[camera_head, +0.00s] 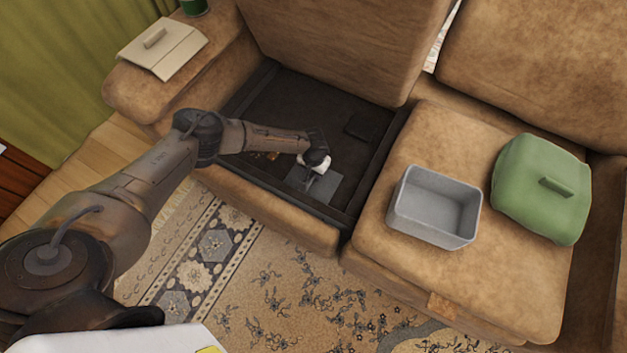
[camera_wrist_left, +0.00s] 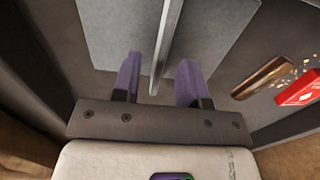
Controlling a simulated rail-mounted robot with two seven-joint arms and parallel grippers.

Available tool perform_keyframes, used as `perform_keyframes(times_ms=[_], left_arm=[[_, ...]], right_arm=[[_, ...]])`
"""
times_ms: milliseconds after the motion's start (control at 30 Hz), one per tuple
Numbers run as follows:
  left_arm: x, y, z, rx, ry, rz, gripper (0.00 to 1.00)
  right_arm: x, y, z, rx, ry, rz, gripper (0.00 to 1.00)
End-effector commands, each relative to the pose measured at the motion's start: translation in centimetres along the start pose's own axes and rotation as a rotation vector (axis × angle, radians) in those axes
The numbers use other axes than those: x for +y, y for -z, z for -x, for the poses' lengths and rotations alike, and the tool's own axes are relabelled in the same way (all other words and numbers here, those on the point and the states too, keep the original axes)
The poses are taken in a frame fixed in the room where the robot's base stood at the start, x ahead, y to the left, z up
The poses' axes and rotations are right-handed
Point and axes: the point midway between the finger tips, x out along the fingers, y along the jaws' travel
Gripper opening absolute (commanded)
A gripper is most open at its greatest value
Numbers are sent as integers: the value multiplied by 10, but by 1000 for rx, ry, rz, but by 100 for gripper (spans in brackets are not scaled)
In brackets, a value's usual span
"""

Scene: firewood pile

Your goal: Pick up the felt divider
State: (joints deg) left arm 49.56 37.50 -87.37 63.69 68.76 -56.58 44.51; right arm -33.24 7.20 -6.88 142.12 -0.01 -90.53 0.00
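The felt divider appears as a flat grey panel (camera_head: 323,192) with a thin upright ridge, lying in the dark open seat compartment of the sofa. It also shows in the left wrist view (camera_wrist_left: 225,28), where the ridge runs up between my fingers. My left gripper (camera_wrist_left: 158,80) is open, with one purple finger on each side of the ridge and a visible gap to each. In the head view my left gripper (camera_head: 314,172) is over the panel and partly hides it. My right gripper is in neither view.
The compartment's dark walls surround the panel. A brown cylinder (camera_wrist_left: 262,78) and a red item (camera_wrist_left: 300,90) lie beside it. A grey bin (camera_head: 435,207) and green cushion (camera_head: 535,190) sit on the right seat. A beige folded piece (camera_head: 165,50) lies on the armrest.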

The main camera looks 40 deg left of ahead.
Motion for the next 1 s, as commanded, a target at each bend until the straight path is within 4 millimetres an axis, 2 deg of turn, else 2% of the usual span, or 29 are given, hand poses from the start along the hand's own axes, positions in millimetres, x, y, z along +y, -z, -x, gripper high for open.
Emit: perform_keyframes(times_ms=[33, 200, 567, 1000], left_arm=[[-1, 0, -11, 0, 1, 0, 39], [0, 0, -24, 0, 0, 1, 39], [0, 0, -26, 0, 0, 1, 39], [-1, -1, -26, -1, 0, 1, 0]], right_arm=[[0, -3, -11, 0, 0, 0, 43], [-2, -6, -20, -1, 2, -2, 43], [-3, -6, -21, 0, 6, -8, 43], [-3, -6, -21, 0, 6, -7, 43]])
